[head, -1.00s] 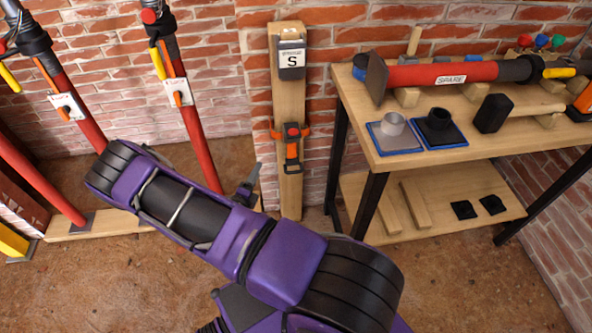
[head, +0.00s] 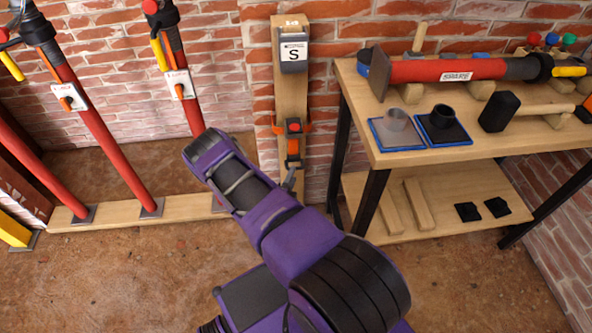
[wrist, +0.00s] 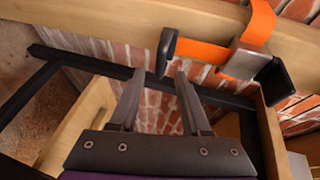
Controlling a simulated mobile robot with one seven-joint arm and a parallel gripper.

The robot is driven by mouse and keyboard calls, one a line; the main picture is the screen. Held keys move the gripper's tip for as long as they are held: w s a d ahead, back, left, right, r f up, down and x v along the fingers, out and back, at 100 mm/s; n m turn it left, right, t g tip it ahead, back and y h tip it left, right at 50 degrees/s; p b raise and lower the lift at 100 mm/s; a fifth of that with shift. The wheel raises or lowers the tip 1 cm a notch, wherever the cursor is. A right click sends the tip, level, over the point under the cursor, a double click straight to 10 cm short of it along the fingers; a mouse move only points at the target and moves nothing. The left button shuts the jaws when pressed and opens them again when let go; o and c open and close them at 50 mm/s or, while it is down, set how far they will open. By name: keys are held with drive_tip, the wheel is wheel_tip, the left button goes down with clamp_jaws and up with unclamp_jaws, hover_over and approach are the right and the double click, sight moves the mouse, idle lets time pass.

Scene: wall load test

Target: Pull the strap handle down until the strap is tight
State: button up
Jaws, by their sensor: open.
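An orange strap (head: 293,148) with a red-buttoned buckle (head: 293,126) is around the wooden post. Its tail hangs down to a dark strap handle (head: 293,164). In the wrist view, the orange strap (wrist: 262,22) wraps the post, and its tail runs left from the grey buckle (wrist: 246,60) to the black handle (wrist: 166,52). My gripper (wrist: 160,74) is open and empty. The handle is just beyond the fingertips, roughly in line with the gap between them. In the head view my gripper (head: 290,183) is just below the handle, partly hidden by my arm.
The post (head: 292,90) bears a box marked S (head: 293,54) above the strap. A workbench (head: 400,158) with a spare red prop (head: 445,70) stands at right. Red props (head: 100,135) lean over a floor plank (head: 120,215) at left. A brick wall is behind.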

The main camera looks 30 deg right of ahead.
drive_tip(key=x, duration=0.5)
drive_tip(key=shift+w+d+b, duration=0.1)
drive_tip(key=shift+w+b, duration=0.05)
drive_tip(key=shift+b, duration=0.15)
clamp_jaws()
idle(1.1)
